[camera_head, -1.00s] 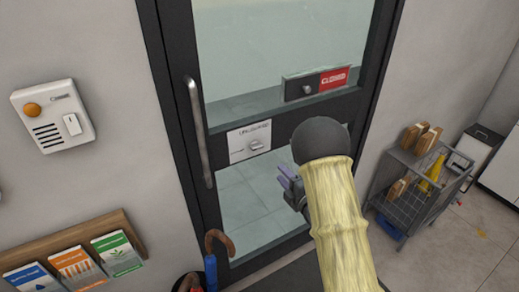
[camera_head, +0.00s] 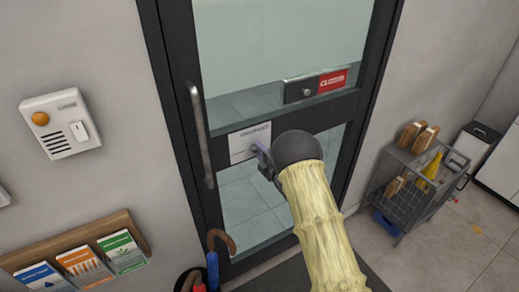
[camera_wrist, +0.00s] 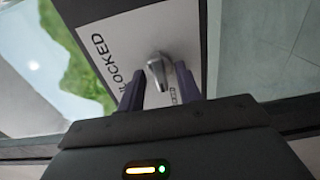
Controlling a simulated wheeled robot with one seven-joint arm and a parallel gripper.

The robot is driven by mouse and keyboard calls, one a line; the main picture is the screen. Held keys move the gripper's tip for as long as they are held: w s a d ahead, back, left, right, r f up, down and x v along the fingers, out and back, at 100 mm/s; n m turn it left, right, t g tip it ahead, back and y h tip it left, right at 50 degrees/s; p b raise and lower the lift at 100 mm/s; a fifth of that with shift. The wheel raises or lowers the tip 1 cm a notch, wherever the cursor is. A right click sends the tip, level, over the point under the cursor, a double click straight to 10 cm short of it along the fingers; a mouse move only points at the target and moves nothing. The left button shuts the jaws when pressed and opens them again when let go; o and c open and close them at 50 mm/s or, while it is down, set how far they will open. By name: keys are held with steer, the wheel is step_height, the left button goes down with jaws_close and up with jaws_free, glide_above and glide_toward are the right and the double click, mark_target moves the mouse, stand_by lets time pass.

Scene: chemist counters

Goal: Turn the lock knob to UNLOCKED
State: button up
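The lock knob (camera_wrist: 157,72) is a small silver lever on a white label plate (camera_head: 241,146) on the door's cross rail. In the wrist view large letters ending in "LOCKED" run along the plate's left side; their start is partly hidden, as is smaller lettering by the right finger. My gripper (camera_head: 261,155) is at the plate, its purple fingers apart. In the wrist view the knob shows between the two fingertips, with a gap to each; I cannot tell how deep it sits. In the head view the gripper hides most of the knob.
A wire cart (camera_head: 407,190) stands right. Leaflets (camera_head: 85,266) and an umbrella handle (camera_head: 222,240) are lower left.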

steer(key=shift+w+a, duration=0.25)
steer(key=shift+w, duration=0.05)
steer(key=c, duration=0.6)
steer(key=shift+f+m+b, duration=0.15)
steer(key=shift+m+b, duration=0.25)
steer(key=shift+b, duration=0.15)
steer(key=m+b, duration=1.1)
steer(key=m, duration=0.6)
steer(key=shift+b, duration=0.35)
